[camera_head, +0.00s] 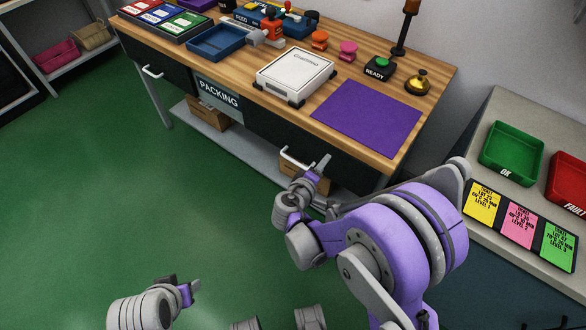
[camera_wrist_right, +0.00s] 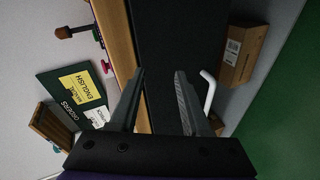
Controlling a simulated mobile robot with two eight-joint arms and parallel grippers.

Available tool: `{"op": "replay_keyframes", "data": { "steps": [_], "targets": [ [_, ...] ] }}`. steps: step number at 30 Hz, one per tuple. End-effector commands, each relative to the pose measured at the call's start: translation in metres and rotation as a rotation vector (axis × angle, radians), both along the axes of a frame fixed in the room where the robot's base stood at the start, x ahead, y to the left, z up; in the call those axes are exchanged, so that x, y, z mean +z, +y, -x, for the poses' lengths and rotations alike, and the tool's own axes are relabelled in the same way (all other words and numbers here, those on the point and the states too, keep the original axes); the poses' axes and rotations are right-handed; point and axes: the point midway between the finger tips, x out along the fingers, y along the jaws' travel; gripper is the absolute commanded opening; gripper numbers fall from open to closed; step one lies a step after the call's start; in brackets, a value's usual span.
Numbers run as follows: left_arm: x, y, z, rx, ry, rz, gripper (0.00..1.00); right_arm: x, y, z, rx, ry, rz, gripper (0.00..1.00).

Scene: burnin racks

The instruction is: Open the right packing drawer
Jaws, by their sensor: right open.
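The right packing drawer (camera_head: 268,130) has a dark front under the right half of the wooden bench and looks closed. Its pale bar handle (camera_head: 296,160) is partly hidden by my right gripper in the head view. My right gripper (camera_head: 320,184) is open close to the handle. In the right wrist view, the open fingers (camera_wrist_right: 160,73) point at the dark drawer front (camera_wrist_right: 180,40), and the white handle (camera_wrist_right: 209,90) lies just right of the right finger, not between the fingers. My left gripper (camera_head: 192,287) is low in the head view, away from the bench; its jaw opening is unclear.
The bench top (camera_head: 432,95) holds a white case (camera_head: 295,73), a purple mat (camera_head: 368,117) and a bell (camera_head: 418,82). Cardboard boxes stand on the shelf below (camera_head: 208,115). A side counter (camera_head: 500,110) with trays is at right. Green floor is clear at left.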

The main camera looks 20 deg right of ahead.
Motion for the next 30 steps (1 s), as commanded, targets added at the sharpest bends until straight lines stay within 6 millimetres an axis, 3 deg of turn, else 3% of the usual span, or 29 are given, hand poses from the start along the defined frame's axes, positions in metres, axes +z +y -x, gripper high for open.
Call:
{"op": "replay_keyframes", "data": {
  "steps": [1,3,9,12,16,20,24,30],
  "targets": [
    [-0.019,0.000,0.000,0.000,0.007,0.000,0.50,-0.029,0.010,-0.013,0.031,-0.023,0.067,0.47],
    [-0.034,0.000,-0.001,0.000,0.012,0.000,0.50,-0.054,0.025,-0.026,0.074,-0.063,0.167,0.47],
    [-0.069,0.000,-0.003,0.000,0.024,0.000,0.50,-0.115,0.068,-0.041,0.184,-0.176,0.403,0.47],
    [-0.079,0.000,-0.004,0.000,0.027,0.000,0.50,-0.135,0.085,-0.040,0.223,-0.218,0.483,0.47],
    [-0.086,0.000,-0.005,0.000,0.029,0.000,0.50,-0.147,0.098,-0.038,0.253,-0.251,0.541,0.47],
    [-0.081,0.000,-0.005,0.000,0.028,0.000,0.50,-0.147,0.098,-0.042,0.260,-0.261,0.560,0.47],
    [-0.068,0.000,-0.003,0.000,0.023,0.000,0.50,-0.140,0.088,-0.060,0.258,-0.262,0.561,0.47],
    [-0.072,0.000,-0.004,0.000,0.025,0.000,0.50,-0.138,0.069,-0.094,0.259,-0.260,0.560,0.47]
  ]
}}
